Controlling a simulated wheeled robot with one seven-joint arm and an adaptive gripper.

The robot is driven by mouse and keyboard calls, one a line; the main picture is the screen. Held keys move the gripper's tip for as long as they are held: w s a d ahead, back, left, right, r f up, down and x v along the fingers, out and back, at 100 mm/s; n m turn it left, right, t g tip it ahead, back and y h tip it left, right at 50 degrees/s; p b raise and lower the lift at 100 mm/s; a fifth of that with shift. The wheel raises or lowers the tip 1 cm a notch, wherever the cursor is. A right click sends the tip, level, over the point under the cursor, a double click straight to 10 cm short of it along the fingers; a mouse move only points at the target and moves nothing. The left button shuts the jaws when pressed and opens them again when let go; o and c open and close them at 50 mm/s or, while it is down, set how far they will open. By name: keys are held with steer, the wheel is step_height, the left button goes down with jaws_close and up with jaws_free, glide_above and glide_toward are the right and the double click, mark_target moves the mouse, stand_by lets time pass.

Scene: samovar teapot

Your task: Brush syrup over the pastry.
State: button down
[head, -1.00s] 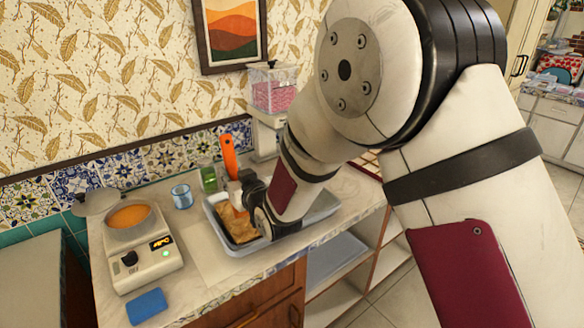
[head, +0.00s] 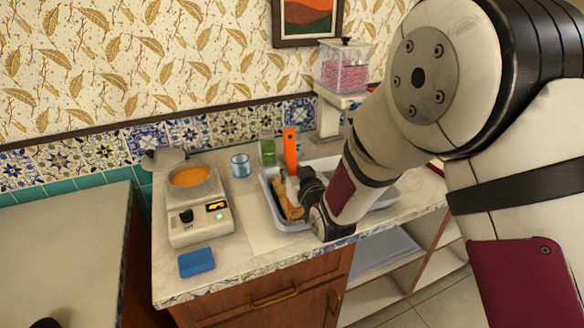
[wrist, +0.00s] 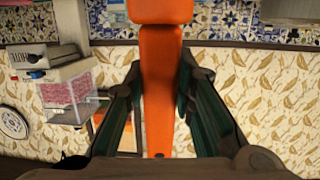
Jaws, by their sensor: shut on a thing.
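My gripper (head: 303,188) is shut on the orange handle of a brush (head: 290,150), which stands nearly upright over the tray. The handle also fills the middle of the wrist view (wrist: 166,70), between the two fingers (wrist: 160,95). The golden-brown pastry (head: 283,202) lies in the left part of the grey tray (head: 384,198), partly hidden by my gripper. The brush's bristles are hidden, so I cannot tell whether they touch the pastry. A pot (head: 192,190) of orange syrup (head: 189,176) sits on a cream hot plate (head: 200,226) at the left.
A blue sponge (head: 197,263) lies near the counter's front edge. A blue glass (head: 240,165) and a green glass (head: 267,150) stand behind the tray. A grey lid (head: 165,159) is behind the pot. A dispenser of pink pieces (head: 344,72) stands at the back right.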

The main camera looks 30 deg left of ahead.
steer(key=shift+f+b, duration=0.4)
steer(key=shift+f, duration=0.25)
stand_by(0.4)
steer(key=shift+w, duration=0.1)
steer(key=shift+w+a+r+b, duration=0.1)
steer(key=shift+w+a+b, duration=0.95)
steer(key=shift+w+a, duration=0.25)
steer(key=r+b+x, duration=0.2)
steer(key=b+x, duration=0.7)
steer(key=x, duration=0.4)
steer(key=shift+w+a+r, duration=0.25)
steer(key=shift+w+a, duration=0.05)
steer(key=shift+s+d+f+b+v, duration=0.1)
steer(key=shift+f+v, duration=0.5)
steer(key=shift+v, duration=2.25)
steer(key=shift+s+d+f+b+v, duration=0.15)
steer(key=shift+f+v, duration=0.45)
steer(key=shift+v, duration=2.25)
steer(key=shift+s+f+b+v, duration=0.1)
steer(key=shift+f+v, duration=0.5)
steer(key=shift+v, duration=2.2)
steer(key=w+a+b, duration=0.3)
steer(key=w+a, duration=0.1)
steer(key=w, duration=0.2)
